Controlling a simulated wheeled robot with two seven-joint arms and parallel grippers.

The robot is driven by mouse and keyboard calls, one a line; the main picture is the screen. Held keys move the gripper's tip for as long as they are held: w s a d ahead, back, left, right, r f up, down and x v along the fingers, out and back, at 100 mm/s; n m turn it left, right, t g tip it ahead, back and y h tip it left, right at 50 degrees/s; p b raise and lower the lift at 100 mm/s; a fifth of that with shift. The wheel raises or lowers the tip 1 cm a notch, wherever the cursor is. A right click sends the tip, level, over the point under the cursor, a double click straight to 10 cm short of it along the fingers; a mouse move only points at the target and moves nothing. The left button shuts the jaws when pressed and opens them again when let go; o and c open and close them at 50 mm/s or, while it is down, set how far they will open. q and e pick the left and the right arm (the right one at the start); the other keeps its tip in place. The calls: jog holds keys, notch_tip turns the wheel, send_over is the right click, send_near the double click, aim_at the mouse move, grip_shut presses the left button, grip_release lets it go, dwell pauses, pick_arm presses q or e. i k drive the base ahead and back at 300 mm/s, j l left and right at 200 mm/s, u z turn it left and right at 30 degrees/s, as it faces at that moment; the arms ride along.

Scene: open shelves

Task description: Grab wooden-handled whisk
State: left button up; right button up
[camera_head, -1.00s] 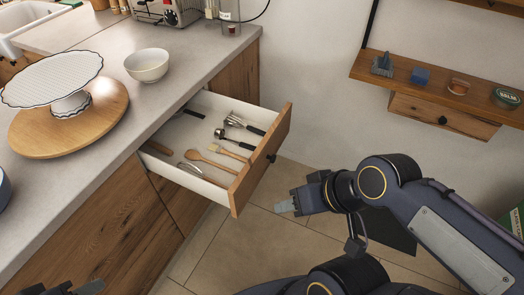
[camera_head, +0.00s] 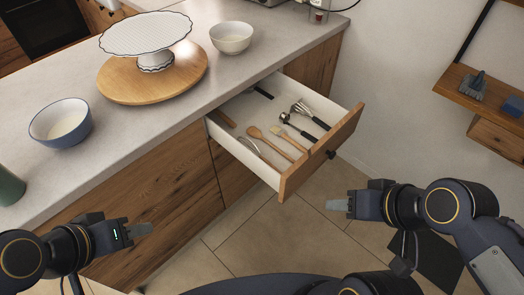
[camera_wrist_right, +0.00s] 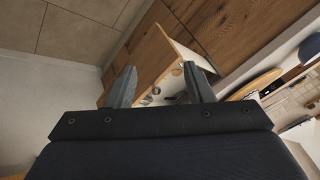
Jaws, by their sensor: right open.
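The wooden-handled whisk (camera_head: 249,146) appears to lie in the open drawer (camera_head: 222,137), along its near side wall; its wires and a wooden handle end show, and the wall may hide part of it. My right gripper (camera_head: 338,204) is open and empty, to the right of the drawer and clear of its front. In the right wrist view its fingers (camera_wrist_right: 158,84) are spread, with the drawer beyond them. My left gripper (camera_head: 141,231) is in front of the cabinet, left of the drawer; its jaw opening is unclear.
The drawer also holds a wooden spoon (camera_head: 270,140), a brush (camera_head: 288,137), a ladle (camera_head: 297,128) and another whisk (camera_head: 305,112). The counter carries a cake stand (camera_head: 146,35) on a wooden board (camera_head: 112,86), and bowls (camera_head: 61,123).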

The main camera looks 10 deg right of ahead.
aim_at(260, 156)
jog(key=k+u, duration=0.3)
jog(key=k+j+u, duration=0.25)
jog(key=i+l+u, duration=0.1)
jog(key=l+u, duration=0.6)
jog(key=u, duration=0.15)
jog(key=l+u, duration=0.4)
jog(key=l, duration=1.55)
jog(key=k, duration=0.05)
